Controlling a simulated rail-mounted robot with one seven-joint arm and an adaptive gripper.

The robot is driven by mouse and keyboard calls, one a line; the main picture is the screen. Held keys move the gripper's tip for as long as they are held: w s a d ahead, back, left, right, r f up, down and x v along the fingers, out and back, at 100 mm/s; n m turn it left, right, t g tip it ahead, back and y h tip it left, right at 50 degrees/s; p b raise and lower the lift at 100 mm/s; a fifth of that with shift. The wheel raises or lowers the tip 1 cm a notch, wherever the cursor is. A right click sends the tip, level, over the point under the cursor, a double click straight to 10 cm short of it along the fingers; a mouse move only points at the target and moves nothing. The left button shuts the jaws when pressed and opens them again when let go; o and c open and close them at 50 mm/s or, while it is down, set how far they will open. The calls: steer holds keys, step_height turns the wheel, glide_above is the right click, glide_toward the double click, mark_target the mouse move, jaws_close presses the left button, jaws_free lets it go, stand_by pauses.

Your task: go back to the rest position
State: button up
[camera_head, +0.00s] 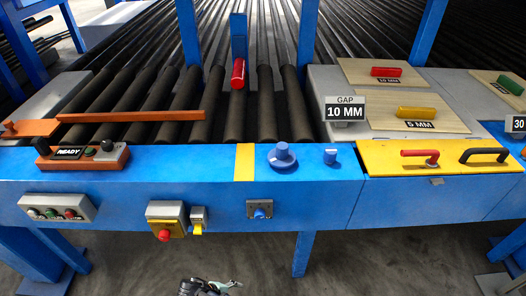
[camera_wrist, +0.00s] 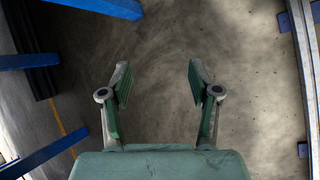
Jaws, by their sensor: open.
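My gripper (camera_wrist: 158,88) is open and empty in the wrist view, with its two green-padded fingers apart over bare concrete floor. In the head view only a small dark part of my arm's end (camera_head: 203,287) shows at the bottom edge, in front of the blue roller line and below its front beam (camera_head: 330,205). The fingers touch nothing in the wrist view.
Blue legs (camera_wrist: 45,60) stand at the left of the wrist view. The line carries black rollers (camera_head: 150,95), a red-handled block (camera_head: 387,71), a yellow-handled board (camera_head: 417,112), a yellow panel (camera_head: 400,165) and a control box (camera_head: 58,207). The floor in front (camera_head: 380,265) is clear.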

steer(key=s+d+m+g+y+p, duration=0.3)
steer(key=s+d+m+g, duration=0.2)
steer(key=d, duration=0.9)
steer(key=s+d+f+m+g+y+p, duration=0.1)
steer(key=s+d+m+g+y+p, duration=0.2)
steer(key=d, duration=1.1)
steer(key=s+m+g, duration=0.2)
steer(key=s+m, duration=0.3)
steer(key=shift+s+f+m+y, duration=0.2)
steer(key=shift+s+m+y, duration=0.1)
steer(key=shift+s, duration=0.05)
